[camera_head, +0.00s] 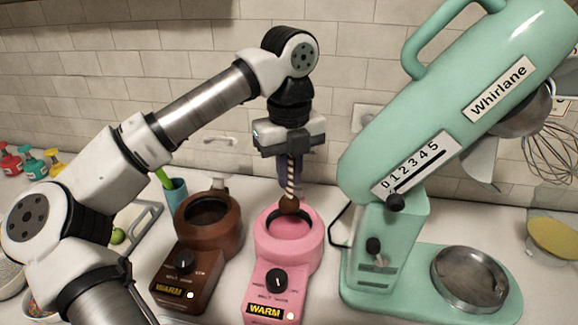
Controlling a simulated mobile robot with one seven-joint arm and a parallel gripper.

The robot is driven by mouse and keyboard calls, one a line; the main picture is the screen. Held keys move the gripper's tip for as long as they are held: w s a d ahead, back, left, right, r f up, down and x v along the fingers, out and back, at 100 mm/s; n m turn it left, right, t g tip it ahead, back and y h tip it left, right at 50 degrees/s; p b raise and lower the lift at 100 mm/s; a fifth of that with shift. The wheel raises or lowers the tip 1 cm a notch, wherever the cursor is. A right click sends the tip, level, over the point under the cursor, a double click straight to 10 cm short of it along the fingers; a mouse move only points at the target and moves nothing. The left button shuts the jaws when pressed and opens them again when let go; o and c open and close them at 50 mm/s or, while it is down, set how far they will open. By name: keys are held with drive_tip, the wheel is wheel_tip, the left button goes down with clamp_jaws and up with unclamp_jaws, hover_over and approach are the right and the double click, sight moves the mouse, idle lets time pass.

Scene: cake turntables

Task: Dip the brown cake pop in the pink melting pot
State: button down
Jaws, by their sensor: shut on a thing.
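The pink melting pot (304,256) stands on the counter in the middle, with a dial and a "WARM" label on its front. My gripper (291,172) points down above the pot and is shut on the striped stick of the brown cake pop (290,204). The cake pop hangs upside down with its brown ball at the pot's opening, near the back of the rim. I cannot tell whether the ball touches the pink contents.
A brown melting pot (225,238) stands just left of the pink one. A large mint-green mixer (387,245) rises close on the right. A teal cup (175,192) and a tray with green fruit are at left. Coloured bottles (36,163) stand far left.

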sight(289, 197)
drive_tip(key=shift+f+b, duration=3.3)
drive_tip(key=shift+f, duration=1.15)
drive_tip(key=shift+f, duration=0.1)
drive_tip(key=shift+f+b, duration=0.5)
drive_tip(key=shift+b, duration=0.05)
drive_tip(key=shift+r, duration=0.2)
drive_tip(key=shift+r+p, duration=2)
drive_tip(key=shift+r, duration=1.05)
drive_tip(key=shift+f, duration=0.1)
